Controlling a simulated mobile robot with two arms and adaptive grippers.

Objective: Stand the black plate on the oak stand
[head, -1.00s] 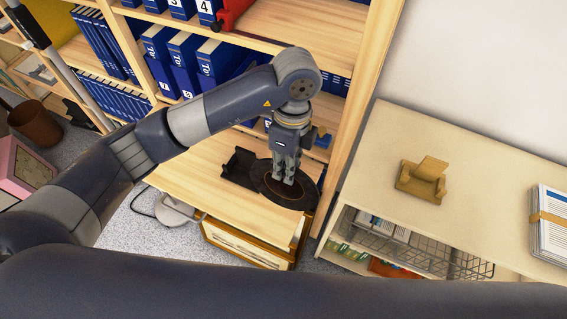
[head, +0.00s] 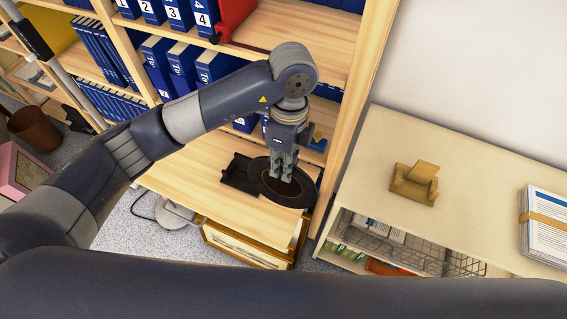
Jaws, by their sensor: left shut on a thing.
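The black plate (head: 297,199) is a round dark disc with a thin ring line, tilted at the right end of a wooden shelf board. It rests at or close against a small black stand (head: 236,173); I cannot tell whether they touch. My left gripper (head: 281,176) points down at the plate and is shut on it, near its middle as seen here. The oak stand (head: 415,182) is a small wooden holder with a raised back, empty, on top of the pale cabinet to the right. My right gripper is not in view.
An upright bookcase panel (head: 358,110) stands between the shelf and the pale cabinet (head: 470,172). A strapped paper stack (head: 543,222) lies at the cabinet's right. Blue binders (head: 170,68) fill shelves behind my left arm. A wire basket (head: 405,245) sits below the cabinet top.

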